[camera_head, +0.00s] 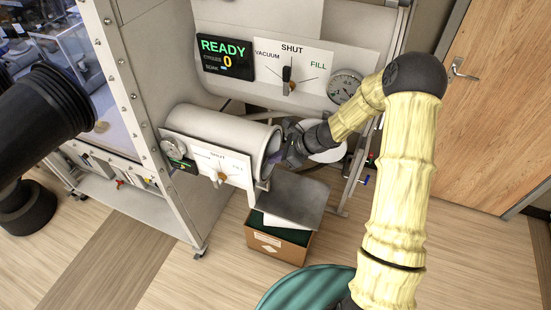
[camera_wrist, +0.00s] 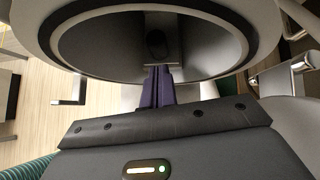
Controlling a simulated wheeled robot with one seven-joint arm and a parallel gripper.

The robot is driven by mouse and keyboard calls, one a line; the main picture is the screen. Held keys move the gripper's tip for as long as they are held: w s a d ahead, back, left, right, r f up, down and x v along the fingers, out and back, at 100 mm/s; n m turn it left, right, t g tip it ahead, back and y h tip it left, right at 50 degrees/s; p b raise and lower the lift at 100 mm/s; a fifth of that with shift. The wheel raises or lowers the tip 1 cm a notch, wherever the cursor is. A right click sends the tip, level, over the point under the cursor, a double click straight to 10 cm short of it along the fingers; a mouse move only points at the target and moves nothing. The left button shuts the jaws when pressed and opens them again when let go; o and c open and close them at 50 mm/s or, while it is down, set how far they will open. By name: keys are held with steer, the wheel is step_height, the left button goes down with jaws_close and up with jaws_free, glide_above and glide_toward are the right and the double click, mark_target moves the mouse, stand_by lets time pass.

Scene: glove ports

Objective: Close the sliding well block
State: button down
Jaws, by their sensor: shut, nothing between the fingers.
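A grey cylindrical chamber (camera_head: 215,125) with an open round mouth sticks out from the cabinet in the head view. Its dark-edged mouth (camera_wrist: 70,40) fills the top of the wrist view. Inside it, a dark oval shape (camera_wrist: 156,44) sits in a grey interior; I cannot tell for certain whether this is the sliding well block. My gripper (camera_head: 279,157) is at the mouth's right side, pointing in. In the wrist view its purple fingers (camera_wrist: 158,88) are together and empty, at the mouth below the dark shape. Contact cannot be told.
A flat metal shelf (camera_head: 287,197) lies below the mouth, above a cardboard box (camera_head: 278,243). A panel with dial (camera_head: 215,165) fronts the chamber. A larger panel reading READY (camera_head: 225,52) and a gauge (camera_head: 345,86) are behind. A wooden door (camera_head: 510,90) stands right.

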steer(key=d+f+b+v, duration=0.1)
steer(key=f+v, duration=0.1)
steer(key=v, duration=1.1)
steer(key=shift+s+d+b, duration=0.25)
steer(key=shift+d+b, duration=0.15)
steer(key=c, duration=2.2)
jaws_free()
steer(key=c, duration=1.8)
jaws_free()
steer(key=shift+f, duration=0.2)
steer(key=o, duration=0.5)
steer(key=shift+s+a+f+y+b, duration=0.1)
steer(key=shift+a+f+y+b, duration=0.15)
steer(key=shift+f+b, duration=0.35)
steer(key=shift+a+f+y+b, duration=0.15)
steer(key=shift+f+y+b, duration=0.1)
steer(key=shift+f+b, duration=0.3)
steer(key=shift+o, duration=0.2)
steer(key=shift+w+a+f+t+y+b, duration=0.2)
steer(key=shift+f+t+y+b, duration=0.2)
steer(key=shift+f+y+b, duration=0.75)
steer(key=shift+w+a+f+t+y+b, duration=0.35)
steer(key=shift+f+y+b, duration=0.3)
steer(key=shift+y+b, duration=0.9)
steer(key=shift+w+a+f+t+y+b, duration=0.1)
steer(key=shift+f+t+y+b, duration=0.35)
steer(key=shift+f+y+b, duration=0.85)
